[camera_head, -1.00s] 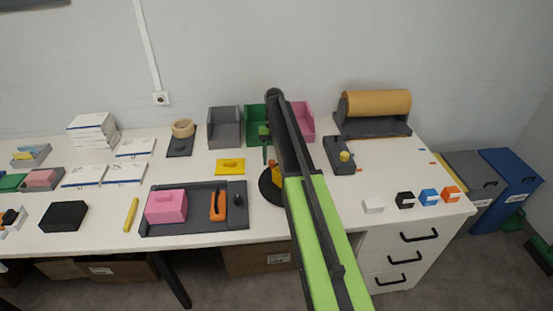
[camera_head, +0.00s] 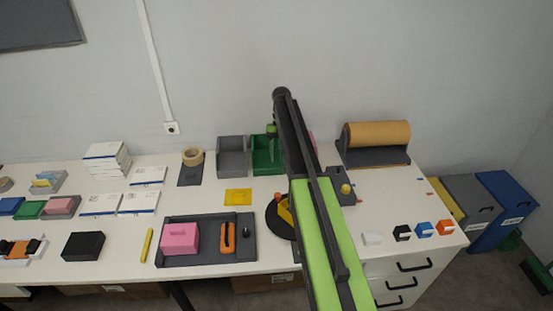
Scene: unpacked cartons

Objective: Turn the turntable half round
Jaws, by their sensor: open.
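The turntable (camera_head: 272,222) is a black disc on the white table, right of the dark grey tray. A yellow piece (camera_head: 284,211) and a small orange part (camera_head: 278,197) show on it. My arm covers its right side. My gripper (camera_head: 270,150), with a green part above it, appears above and behind the turntable in the picture, in front of the green bin. It is open and I see nothing in it. The fingertips are small, and I cannot tell their exact height.
The dark tray (camera_head: 210,260) with a pink block (camera_head: 180,238) and an orange-handled tool (camera_head: 228,237) lies left of the turntable. Grey (camera_head: 232,157) and green (camera_head: 262,158) bins stand behind. A paper roll (camera_head: 376,134) and small coloured blocks are at right. A yellow plate (camera_head: 238,197) lies nearby.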

